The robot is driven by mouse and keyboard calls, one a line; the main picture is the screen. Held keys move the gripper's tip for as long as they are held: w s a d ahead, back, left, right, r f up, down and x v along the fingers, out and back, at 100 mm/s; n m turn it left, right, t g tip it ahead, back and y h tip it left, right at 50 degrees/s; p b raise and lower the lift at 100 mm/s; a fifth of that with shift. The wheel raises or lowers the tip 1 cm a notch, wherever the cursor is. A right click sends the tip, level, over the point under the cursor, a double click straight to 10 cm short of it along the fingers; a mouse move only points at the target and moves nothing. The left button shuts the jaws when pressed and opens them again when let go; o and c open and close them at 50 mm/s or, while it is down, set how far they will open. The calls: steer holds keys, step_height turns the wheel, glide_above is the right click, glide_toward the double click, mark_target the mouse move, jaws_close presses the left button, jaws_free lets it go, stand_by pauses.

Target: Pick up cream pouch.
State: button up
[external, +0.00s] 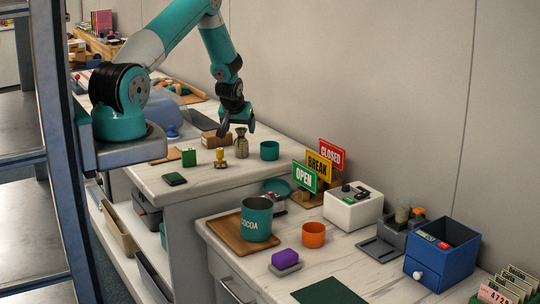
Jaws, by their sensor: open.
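A small tan-grey pouch (241,147) with a gathered neck stands upright on the marble-topped counter (208,180); it appears to be the cream pouch. My gripper (237,129) points down just above it, with its fingers apart and nothing seen held between them. The fingertips look level with or slightly above the pouch's neck. I cannot tell from this one view whether the pouch lies between the fingers or in front of them.
A yellow stamp-like object (220,159) stands close left of the pouch, and a teal cup (269,151) close right. A brown box (215,139) sits behind. A green block (189,157) and dark phone-like slab (174,179) lie left. Bare counter lies in front.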

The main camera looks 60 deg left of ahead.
mark_target(241, 129)
steer(key=p+x, duration=0.1)
steer(key=x, duration=0.1)
steer(key=p+x, duration=0.1)
steer(key=x, duration=0.2)
steer(key=shift+w+a+r+p, duration=0.15)
steer(key=shift+a+r+p, duration=0.1)
steer(key=shift+p, duration=0.05)
steer(key=shift+w+a+f, duration=0.2)
steer(key=shift+f, duration=0.3)
steer(key=c, duration=1)
steer(key=shift+r, duration=0.1)
